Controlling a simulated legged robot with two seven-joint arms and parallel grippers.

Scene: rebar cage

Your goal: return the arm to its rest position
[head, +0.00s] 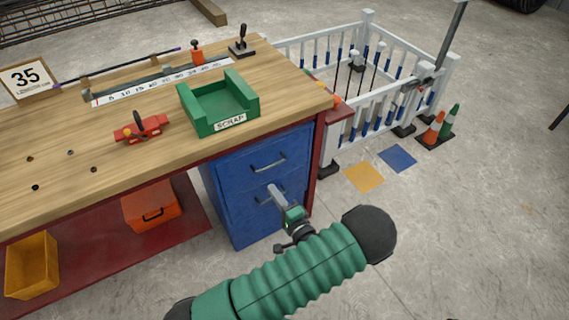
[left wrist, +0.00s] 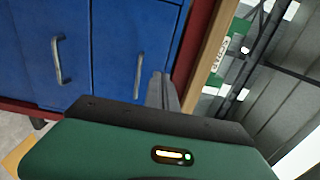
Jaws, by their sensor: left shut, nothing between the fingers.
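My left gripper (head: 277,196) is in front of the blue drawer cabinet (head: 231,215), below the bench top. Its fingers are shut with nothing between them. My green left arm comes in from the bottom of the head view. In the left wrist view the gripper (left wrist: 161,82) points toward the blue cabinet (left wrist: 116,60) with its metal handles. I cannot tell whether the fingertips touch the cabinet. My right gripper is not in view.
A wooden workbench (head: 75,181) carries a green SCRAP tray (head: 194,120), a red tool (head: 141,129) and a ruler strip (head: 170,83). A white railing (head: 371,127) and cones (head: 434,129) stand at the right. The floor right of my arm is clear.

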